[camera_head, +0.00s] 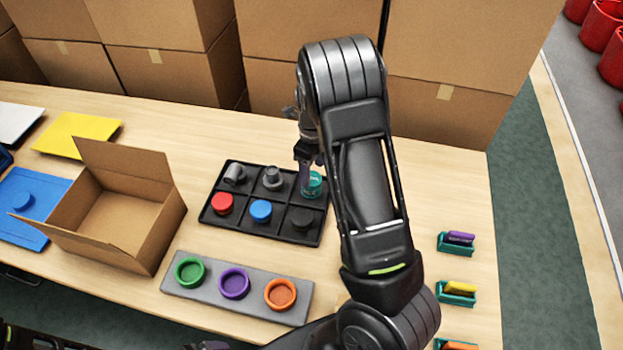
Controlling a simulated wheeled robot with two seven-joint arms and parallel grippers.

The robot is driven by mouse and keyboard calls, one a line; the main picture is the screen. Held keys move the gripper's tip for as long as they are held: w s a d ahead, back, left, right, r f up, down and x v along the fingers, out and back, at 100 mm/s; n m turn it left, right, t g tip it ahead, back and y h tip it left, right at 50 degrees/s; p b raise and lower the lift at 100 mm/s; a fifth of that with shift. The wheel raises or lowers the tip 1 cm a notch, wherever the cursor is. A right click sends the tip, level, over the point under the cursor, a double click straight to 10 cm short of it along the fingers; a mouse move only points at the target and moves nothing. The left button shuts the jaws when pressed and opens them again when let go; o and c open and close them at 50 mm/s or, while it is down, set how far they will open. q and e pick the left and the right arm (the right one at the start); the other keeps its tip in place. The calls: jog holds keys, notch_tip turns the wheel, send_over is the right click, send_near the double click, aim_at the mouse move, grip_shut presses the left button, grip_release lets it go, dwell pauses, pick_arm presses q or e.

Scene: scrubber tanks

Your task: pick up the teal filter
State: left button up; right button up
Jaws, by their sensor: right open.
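The teal filter (313,187) is a small round translucent-looking piece at the back right compartment of a black tray (231,228). My right gripper (308,180) points down at the teal filter, with its jaws open. The fingers overlap the filter's left side in the picture. I cannot tell whether they touch it. My right arm hides the area just right of the tray.
The tray also holds red (222,203), blue (261,210) and dark (301,218) caps and grey fittings (272,178). A grey plate (237,287) with green, purple and orange rings lies in front. An open cardboard box (160,245) stands left. Stacked boxes (160,75) line the back.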

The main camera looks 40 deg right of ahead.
aim_at(313, 186)
jog(key=shift+f, duration=1.3)
notch_tip(313, 186, down, 5)
jog(key=shift+d+f+p, duration=0.1)
jog(key=shift+p, duration=0.65)
jog(key=shift+w, duration=0.1)
jog(key=shift+c, duration=0.3)
jog(key=c, duration=1.1)
